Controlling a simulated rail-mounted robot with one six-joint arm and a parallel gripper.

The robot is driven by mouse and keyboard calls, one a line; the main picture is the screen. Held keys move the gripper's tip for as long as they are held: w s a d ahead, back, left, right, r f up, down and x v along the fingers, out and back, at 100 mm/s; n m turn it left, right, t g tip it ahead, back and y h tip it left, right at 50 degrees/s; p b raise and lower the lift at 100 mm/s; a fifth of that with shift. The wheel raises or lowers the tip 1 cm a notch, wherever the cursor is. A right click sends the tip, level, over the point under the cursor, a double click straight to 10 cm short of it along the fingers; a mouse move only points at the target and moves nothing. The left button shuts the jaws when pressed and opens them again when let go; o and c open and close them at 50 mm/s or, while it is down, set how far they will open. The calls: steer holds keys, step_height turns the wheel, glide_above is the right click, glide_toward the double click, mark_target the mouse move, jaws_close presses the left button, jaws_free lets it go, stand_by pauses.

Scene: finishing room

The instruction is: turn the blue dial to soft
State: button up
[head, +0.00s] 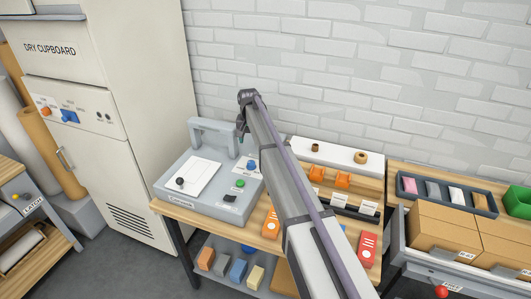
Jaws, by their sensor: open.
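Two blue dials show in the head view. One blue dial (69,116) is on the front panel of the dry cupboard, to the right of an orange dial (45,111). The other blue dial (252,165) is on the grey bench machine (172,189), near a green button (240,183). The markings by both dials are too small to read, so I cannot tell which has a soft setting. My gripper (241,139) is open and empty, pointing down above the machine's back right part, apart from both dials. My arm hides part of the bench.
The white dry cupboard (140,80) stands left of the wooden bench (271,200). The machine has a raised grey handle frame (208,124) and a black knob (180,182). Orange holders (343,179) and red boxes (367,246) are on the bench's right. A brick wall is behind.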

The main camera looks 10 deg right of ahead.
mark_target(251, 162)
steer(key=f+b, duration=0.3)
steer(key=s+f+b, duration=0.1)
steer(key=f+b, duration=0.7)
steer(key=shift+s+a, duration=0.15)
steer(key=shift+s, duration=0.05)
steer(key=shift+r, duration=0.1)
steer(key=shift+r, duration=0.1)
steer(key=shift+c, duration=0.3)
steer(key=c, duration=0.9)
steer(key=shift+o, duration=0.2)
